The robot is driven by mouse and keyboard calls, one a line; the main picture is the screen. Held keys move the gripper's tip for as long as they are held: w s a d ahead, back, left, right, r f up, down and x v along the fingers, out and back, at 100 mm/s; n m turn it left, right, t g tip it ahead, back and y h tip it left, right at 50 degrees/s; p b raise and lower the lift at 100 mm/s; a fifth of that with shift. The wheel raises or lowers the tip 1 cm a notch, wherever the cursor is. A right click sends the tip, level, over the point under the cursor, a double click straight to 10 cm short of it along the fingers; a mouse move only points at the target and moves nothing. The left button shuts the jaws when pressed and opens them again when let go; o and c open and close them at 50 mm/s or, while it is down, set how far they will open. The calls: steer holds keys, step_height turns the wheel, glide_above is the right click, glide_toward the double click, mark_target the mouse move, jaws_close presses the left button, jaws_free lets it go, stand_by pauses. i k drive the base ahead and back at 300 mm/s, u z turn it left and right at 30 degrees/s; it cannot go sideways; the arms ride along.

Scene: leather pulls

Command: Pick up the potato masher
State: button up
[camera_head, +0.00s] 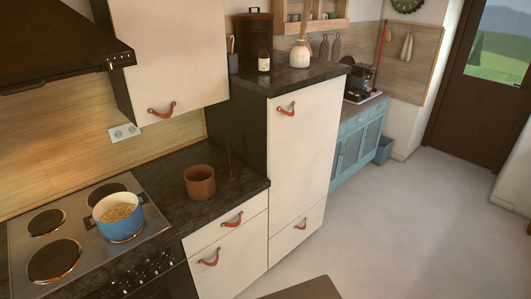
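I cannot make out a potato masher for certain. A thin, dark upright item (230,160) stands on the dark counter (180,160), right of a brown clay pot (199,182) and close to the tall cabinet. It is too small and dark to tell whether it is the masher. My gripper is not in view, so its state and its place relative to these things do not show.
A blue pot (118,218) with food in it stands on the stove (60,235) at left. The tall cream cabinet (300,150) bounds the counter's right end. A brown surface (302,289) shows at the bottom edge. The grey floor (420,220) at right is clear.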

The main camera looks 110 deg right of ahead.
mark_target(231, 175)
steer(key=u, duration=0.05)
steer(key=k, duration=1.6)
steer(key=z, duration=1.1)
steer(key=i, duration=0.35)
steer(key=z, duration=0.15)
